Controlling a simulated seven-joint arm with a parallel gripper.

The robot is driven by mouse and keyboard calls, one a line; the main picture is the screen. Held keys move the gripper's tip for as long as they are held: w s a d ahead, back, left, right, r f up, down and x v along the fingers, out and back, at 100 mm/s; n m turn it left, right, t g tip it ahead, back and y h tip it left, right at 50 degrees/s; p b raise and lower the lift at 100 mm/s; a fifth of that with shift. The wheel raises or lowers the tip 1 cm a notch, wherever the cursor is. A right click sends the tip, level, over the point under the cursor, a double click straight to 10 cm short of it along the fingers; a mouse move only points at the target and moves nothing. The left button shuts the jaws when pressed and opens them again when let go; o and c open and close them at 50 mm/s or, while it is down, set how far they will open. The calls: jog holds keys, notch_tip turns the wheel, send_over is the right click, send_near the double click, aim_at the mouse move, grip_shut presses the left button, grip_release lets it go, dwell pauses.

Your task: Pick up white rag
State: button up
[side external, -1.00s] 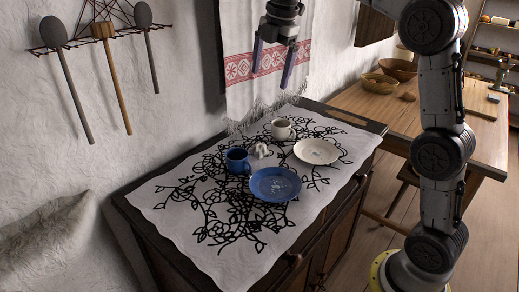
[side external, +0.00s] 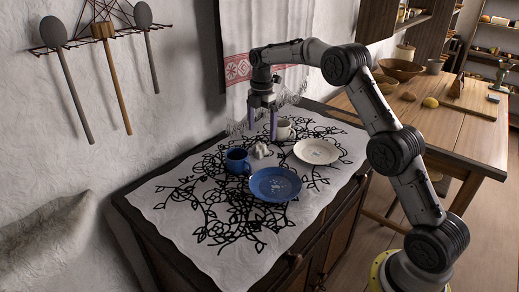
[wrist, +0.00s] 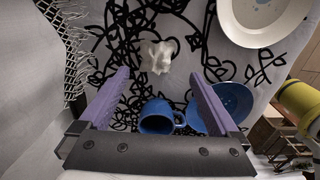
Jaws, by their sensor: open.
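The rag is fully visible in the wrist view.
The blue plate (side external: 275,184) and cream plate (side external: 317,151) lie on the cloth (side external: 180,228) close to the rag. The blue mug also shows between the fingers in the wrist view (wrist: 157,116). A fringed towel (side external: 238,88) hangs on the wall behind.

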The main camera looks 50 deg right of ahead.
aim_at(259, 144)
jog(key=shift+w+a+f, duration=0.1)
jog(key=shift+w+f, duration=0.1)
jog(key=shift+f, duration=1.55)
jog(key=shift+w+f, duration=0.15)
jog(key=shift+f, duration=1.6)
jog(key=c, duration=1.4)
